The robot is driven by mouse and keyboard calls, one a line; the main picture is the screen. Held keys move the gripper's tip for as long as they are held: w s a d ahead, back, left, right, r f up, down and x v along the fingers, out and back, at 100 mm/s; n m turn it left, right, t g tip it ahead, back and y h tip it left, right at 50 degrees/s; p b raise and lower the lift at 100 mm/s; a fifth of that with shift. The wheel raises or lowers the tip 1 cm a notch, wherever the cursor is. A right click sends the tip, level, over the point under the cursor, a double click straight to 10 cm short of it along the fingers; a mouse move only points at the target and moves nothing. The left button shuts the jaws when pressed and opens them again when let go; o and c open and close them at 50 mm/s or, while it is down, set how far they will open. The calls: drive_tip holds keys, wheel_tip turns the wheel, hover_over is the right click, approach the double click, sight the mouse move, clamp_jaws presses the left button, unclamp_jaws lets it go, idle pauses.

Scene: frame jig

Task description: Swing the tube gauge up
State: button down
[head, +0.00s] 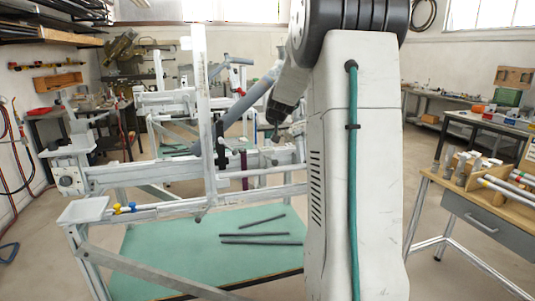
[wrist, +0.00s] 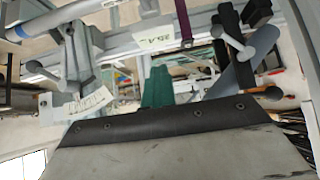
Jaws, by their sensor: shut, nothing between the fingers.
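A grey-blue tube (head: 250,98) slants up to the right across the jig in the head view, passing behind the upright post. It also shows at the right of the wrist view (wrist: 262,44). I cannot tell whether it is part of the tube gauge. A grey bracket with a pale curved scale plate (wrist: 88,104) is at the left of the wrist view. A ball-ended lever (wrist: 232,38) stands near the tube. My gripper (head: 275,132) points down in front of the jig beam, shut and empty. Its fingertips are small and dark there; contact with the jig is unclear.
The white jig beam (head: 130,174) runs across the middle, with a tall white post (head: 203,100) rising from it. Several dark rods lie on the green bench top (head: 190,250). A wooden rack (head: 503,188) stands on the right-hand bench. A purple strap (wrist: 184,20) hangs near the beam.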

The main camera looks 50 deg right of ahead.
sight(266, 148)
drive_tip(key=shift+w+d+r, duration=0.4)
drive_tip(key=shift+w+r, duration=0.25)
drive_tip(key=shift+w, duration=0.05)
drive_tip(key=shift+w+d+r, duration=0.25)
drive_tip(key=shift+w+r, duration=0.05)
drive_tip(key=shift+w, duration=0.15)
drive_tip(key=shift+w+d+r, duration=0.25)
drive_tip(key=shift+w, duration=0.2)
drive_tip(key=shift+d, duration=0.1)
drive_tip(key=shift+w+d+r, duration=0.2)
drive_tip(key=shift+w+d, duration=0.05)
drive_tip(key=shift+w, duration=0.25)
drive_tip(key=shift+w+d+r, duration=0.15)
drive_tip(key=shift+w+d, duration=0.1)
drive_tip(key=shift+w, duration=0.2)
